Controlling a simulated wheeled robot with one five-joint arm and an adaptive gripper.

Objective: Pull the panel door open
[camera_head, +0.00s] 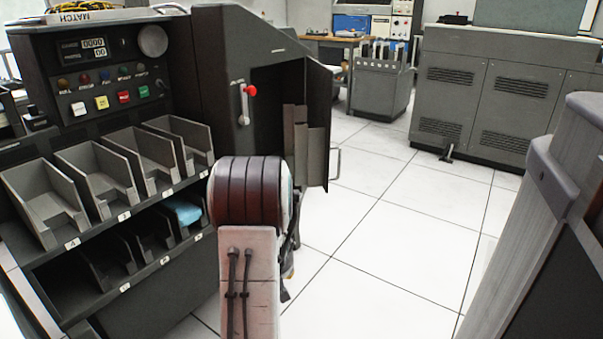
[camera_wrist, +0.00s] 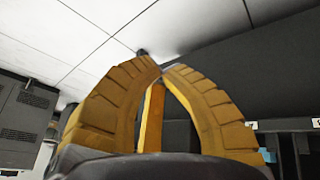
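The dark panel door (camera_head: 318,128) stands swung open on the right side of the grey cabinet in the head view. Its thin metal handle (camera_head: 337,162) sticks out on the door's right side. The door's lower left is partly behind my arm. My gripper is mostly hidden behind my arm in the head view; only a bit of yellow shows low beside it. In the wrist view my gripper (camera_wrist: 162,69) has its yellow fingertips almost together, with nothing visible held at the tips. The door handle cannot be made out in the wrist view.
The card sorter (camera_head: 95,45) with buttons and grey bins fills the left. A red-knobbed lever (camera_head: 249,90) is on the cabinet. Grey machines (camera_head: 492,100) stand at the back right, and another dark unit (camera_head: 560,190) at the right edge. White tiled floor (camera_head: 400,230) lies clear between.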

